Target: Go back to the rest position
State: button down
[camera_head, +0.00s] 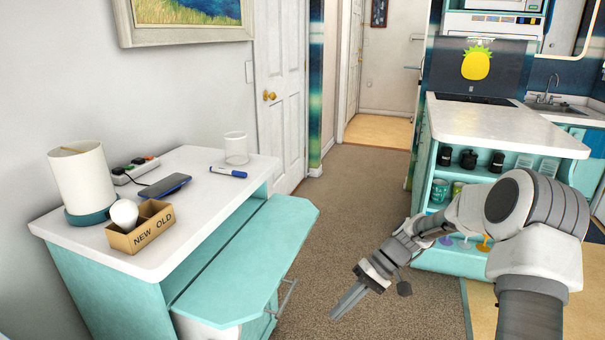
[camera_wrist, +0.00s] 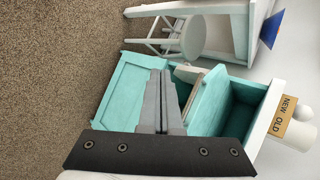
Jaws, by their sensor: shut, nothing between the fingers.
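My gripper (camera_head: 348,300) is shut and empty in the head view, hanging over the carpet to the right of the teal-and-white side table (camera_head: 205,235). It points down and to the left, apart from the table. In the wrist view my gripper (camera_wrist: 160,85) has its two fingers side by side, with the teal furniture (camera_wrist: 125,85) behind them. My arm reaches in from the lower right of the head view.
A teal panel (camera_head: 255,250) sticks out from the table. On the tabletop are a lamp (camera_head: 80,178), a box (camera_head: 140,228) with a bulb, a phone (camera_head: 165,186), a marker (camera_head: 228,171) and a glass (camera_head: 236,148). A counter (camera_head: 500,128) stands right. Carpet (camera_head: 355,210) between is clear.

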jog(key=s+d+r+m+t+h, duration=0.1)
jog(key=s+d+r+t+h, duration=0.3)
jog(key=s+r, duration=0.7)
jog(key=s+d+r+m+t+h, duration=0.15)
jog(key=s+r+t+h, duration=0.35)
jog(key=s+r, duration=0.6)
notch_tip(320, 180, up, 20)
jog(key=p, duration=2)
jog(key=shift+s, duration=0.35)
